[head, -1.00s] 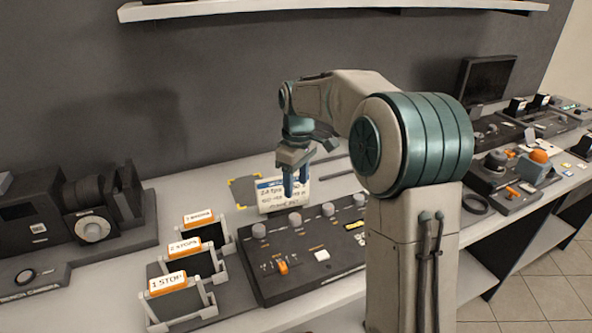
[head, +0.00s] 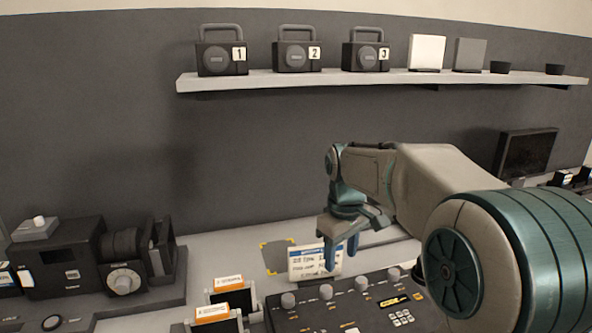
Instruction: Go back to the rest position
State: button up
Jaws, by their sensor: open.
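My gripper (head: 341,262) is open and points down from the end of my bent arm, above the white table. Its blue fingers overlap the right part of a white card with a blue top edge (head: 306,265). From this view I cannot tell whether they touch the card. Nothing shows between the fingers. My arm's large teal joint fills the lower right of the view and hides part of the table behind it.
A black control panel with grey knobs (head: 325,292) lies below my gripper. Orange-topped holders (head: 229,282) stand left of it, and a camera-like device (head: 122,280) farther left. A wall shelf (head: 300,81) above carries numbered boxes. A dark monitor (head: 525,153) stands at right.

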jog(key=s+d+f+m+t, duration=0.1)
jog(key=s+d+f+m, duration=0.1)
jog(key=s, duration=0.8)
jog(key=s+d+f+m+t, duration=0.1)
jog(key=s+m, duration=0.4)
jog(key=s, duration=0.6)
notch_tip(320, 180, down, 3)
jog(key=shift+s+d+r+m+t, duration=0.15)
jog(key=shift+d+m+t, duration=0.15)
jog(key=shift+d, duration=0.15)
